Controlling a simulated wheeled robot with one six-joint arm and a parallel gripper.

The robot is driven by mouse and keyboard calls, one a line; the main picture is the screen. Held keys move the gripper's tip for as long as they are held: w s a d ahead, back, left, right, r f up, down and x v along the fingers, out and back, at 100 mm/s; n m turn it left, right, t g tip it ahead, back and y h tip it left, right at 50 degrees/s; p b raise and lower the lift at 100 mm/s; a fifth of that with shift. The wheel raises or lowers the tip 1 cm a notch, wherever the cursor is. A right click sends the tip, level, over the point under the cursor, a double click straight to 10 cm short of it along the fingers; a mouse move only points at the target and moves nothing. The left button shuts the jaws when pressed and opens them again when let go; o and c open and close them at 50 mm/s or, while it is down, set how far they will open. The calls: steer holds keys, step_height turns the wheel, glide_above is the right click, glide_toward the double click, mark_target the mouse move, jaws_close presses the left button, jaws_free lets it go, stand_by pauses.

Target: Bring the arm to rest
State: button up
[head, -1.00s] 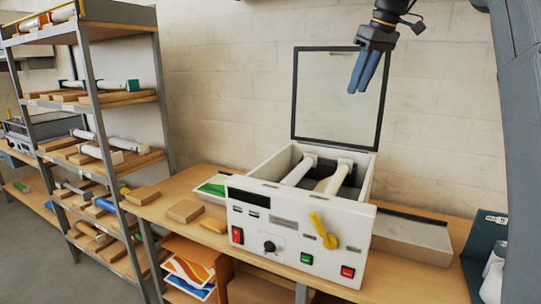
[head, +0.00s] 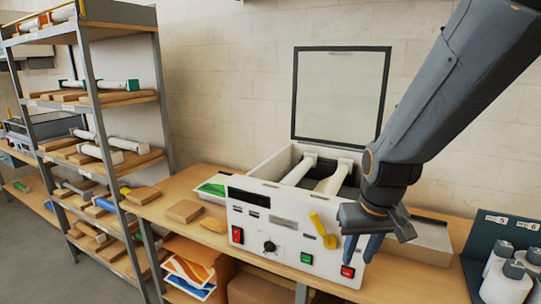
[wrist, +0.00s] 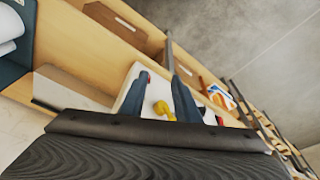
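My gripper (head: 361,250) hangs low in front of the right part of the laminator's front panel in the head view. Its two blue fingers stand apart with nothing between them. In the wrist view the open fingers (wrist: 160,95) frame part of the white laminator and its yellow lever (wrist: 163,109). The laminator (head: 262,212) stands on the bench with its framed lid (head: 339,97) raised, and two pale rollers show inside. My arm hides part of its right side. I cannot tell whether the gripper touches the panel.
A wooden bench (head: 420,285) carries the laminator. A grey-topped block (head: 430,240) lies right of it, beside a dark rack (head: 490,232) with white bottles (head: 505,285). Shelving (head: 120,98) with rolls and wooden blocks stands at left. A paper tray (head: 190,278) is below.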

steer(key=s+f+g+b, duration=0.1)
steer(key=s+f+b, duration=0.2)
steer(key=f+b, duration=0.8)
step_height(320, 180, down, 4)
steer(key=shift+s+a+f, duration=0.2)
steer(key=shift+s+a, duration=0.05)
steer(key=shift+s, duration=0.15)
steer(key=shift+o, duration=0.3)
steer(key=shift+s+d, duration=0.1)
stand_by(1.1)
